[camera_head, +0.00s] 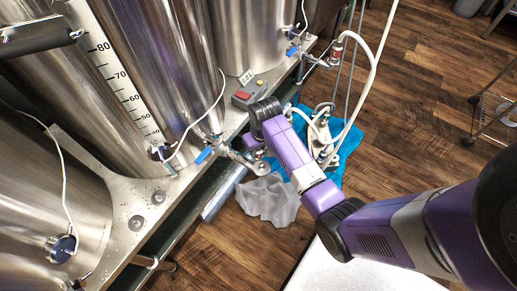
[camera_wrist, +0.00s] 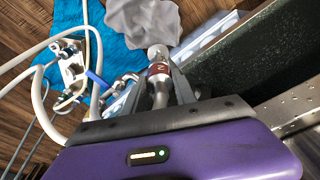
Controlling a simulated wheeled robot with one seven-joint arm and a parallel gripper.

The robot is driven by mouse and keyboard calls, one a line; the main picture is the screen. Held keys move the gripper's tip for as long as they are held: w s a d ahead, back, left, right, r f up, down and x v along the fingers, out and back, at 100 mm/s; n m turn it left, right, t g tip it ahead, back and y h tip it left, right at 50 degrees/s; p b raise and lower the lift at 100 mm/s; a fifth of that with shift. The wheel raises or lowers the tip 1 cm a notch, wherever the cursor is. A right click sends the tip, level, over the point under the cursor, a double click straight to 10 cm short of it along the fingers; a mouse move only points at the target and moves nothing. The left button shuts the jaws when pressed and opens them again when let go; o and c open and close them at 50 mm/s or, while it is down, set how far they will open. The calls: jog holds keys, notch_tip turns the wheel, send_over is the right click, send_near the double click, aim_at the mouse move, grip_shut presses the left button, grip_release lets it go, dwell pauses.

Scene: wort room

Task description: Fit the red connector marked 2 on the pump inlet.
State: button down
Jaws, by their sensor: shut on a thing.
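The red-banded connector marked 2 (camera_wrist: 158,71) shows in the wrist view, with a pale metal end pointing away from me. My gripper (camera_wrist: 161,88) is shut on its metal body, one finger on each side. In the head view the purple and black arm covers most of the gripper, and I cannot make out the red band there. The pump (camera_head: 324,140) stands on blue cloth right of my wrist; its pale body and fittings (camera_wrist: 72,66) also show at the left of the wrist view. The connector looks apart from it. I cannot tell which fitting is the inlet.
Steel kettles (camera_head: 135,75) stand on a metal bench (camera_head: 125,225) at the left. A blue-handled valve (camera_head: 205,154) juts out near my gripper. White hoses (camera_head: 374,70) loop around the pump. Grey cloth (camera_head: 270,199) and blue cloth (camera_head: 350,140) lie on the wooden floor.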

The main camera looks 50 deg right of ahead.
jog(key=shift+f+b, duration=2)
jog(key=shift+f, duration=0.55)
jog(key=shift+f+p, duration=0.15)
jog(key=shift+p, duration=0.3)
jog(key=c, duration=0.9)
grip_release()
jog(key=r+p, duration=0.1)
jog(key=r, duration=0.1)
jog(key=r+p, duration=0.1)
jog(key=r, duration=0.2)
jog(key=s+r+p, duration=0.1)
jog(key=r, duration=0.1)
jog(key=shift+a+r, duration=0.25)
jog(key=shift+r, duration=0.1)
jog(key=shift+s, duration=0.1)
